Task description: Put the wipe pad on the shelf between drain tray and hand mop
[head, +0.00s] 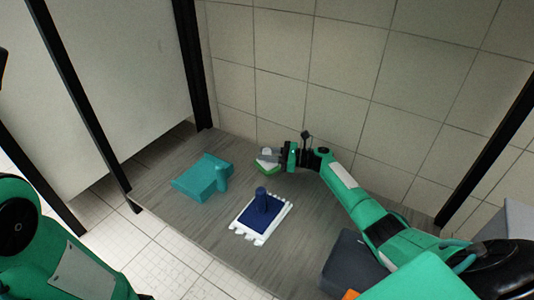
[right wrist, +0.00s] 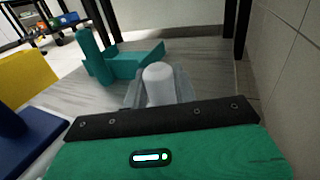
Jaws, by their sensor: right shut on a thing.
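The wipe pad (head: 267,168), green and white with a pale upright grip, is in my right gripper (head: 275,157) by the back wall. In the right wrist view its white grip (right wrist: 159,84) stands between the jaws, and its lower part is mostly hidden. I cannot tell whether it touches the shelf (head: 180,222). A teal piece with an upright post, seemingly the drain tray (head: 203,177), lies left of it. The blue hand mop (head: 264,213), with a white fringed edge and upright handle, lies nearer the front. My left gripper is out of view.
A dark grey box-like thing (head: 350,262) is at the right, under my right arm. Black posts (head: 190,65) stand at the shelf's corners, with a tiled wall (head: 330,60) behind. Bare shelf shows between the teal piece and the mop.

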